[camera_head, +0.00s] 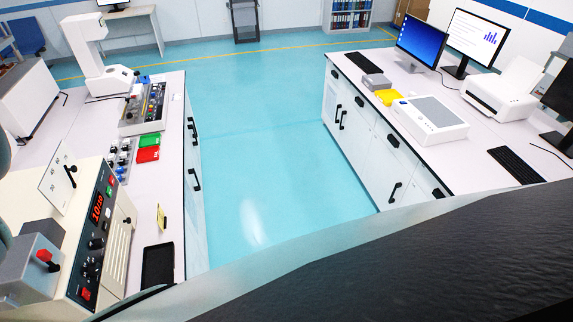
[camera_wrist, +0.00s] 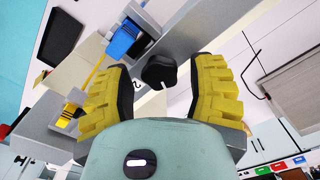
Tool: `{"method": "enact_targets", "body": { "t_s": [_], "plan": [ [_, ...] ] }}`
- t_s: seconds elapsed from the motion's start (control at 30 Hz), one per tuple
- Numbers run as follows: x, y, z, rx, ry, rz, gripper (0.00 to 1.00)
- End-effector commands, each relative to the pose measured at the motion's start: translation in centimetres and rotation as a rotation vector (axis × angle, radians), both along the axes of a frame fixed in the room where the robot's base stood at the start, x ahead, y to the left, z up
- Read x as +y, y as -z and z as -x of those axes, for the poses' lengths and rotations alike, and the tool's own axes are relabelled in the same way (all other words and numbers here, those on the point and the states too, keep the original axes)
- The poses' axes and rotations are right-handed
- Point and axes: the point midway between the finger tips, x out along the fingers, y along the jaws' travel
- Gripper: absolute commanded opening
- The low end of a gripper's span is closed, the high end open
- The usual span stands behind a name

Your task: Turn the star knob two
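In the wrist view a black star knob (camera_wrist: 159,71) sits on a pale panel, with a partly covered dark marking beside it that looks like a 2. My gripper (camera_wrist: 162,84) has two yellow ribbed fingers with dark inner pads. The fingers are spread, one on each side of the knob, with visible gaps between pads and knob. Nothing is held. I cannot tell the depth between fingertips and knob. My gripper does not show clearly in the head view, and I cannot single out this knob there.
In the wrist view a blue part (camera_wrist: 122,40) and a yellow-and-grey fixture (camera_wrist: 70,108) lie near the left finger. In the head view a beige instrument (camera_head: 120,236) with a red display stands on the left bench, near a black tray (camera_head: 158,265). The teal floor (camera_head: 262,130) between benches is clear.

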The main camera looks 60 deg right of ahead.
Motion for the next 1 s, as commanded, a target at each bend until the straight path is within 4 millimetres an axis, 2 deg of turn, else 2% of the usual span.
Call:
{"method": "enact_targets", "body": {
  "t_s": [0.07,0.5,0.73,1.0],
  "plan": [
    [0.02,0.00,0.04,0.000,-0.001,0.000,0.46],
    [0.00,0.00,0.02,0.001,0.000,0.000,0.01],
    [0.01,0.27,-0.03,0.001,-0.041,-0.001,0.00],
    [-0.08,0.46,-0.09,0.000,-0.231,-0.001,0.00]
  ]
}}
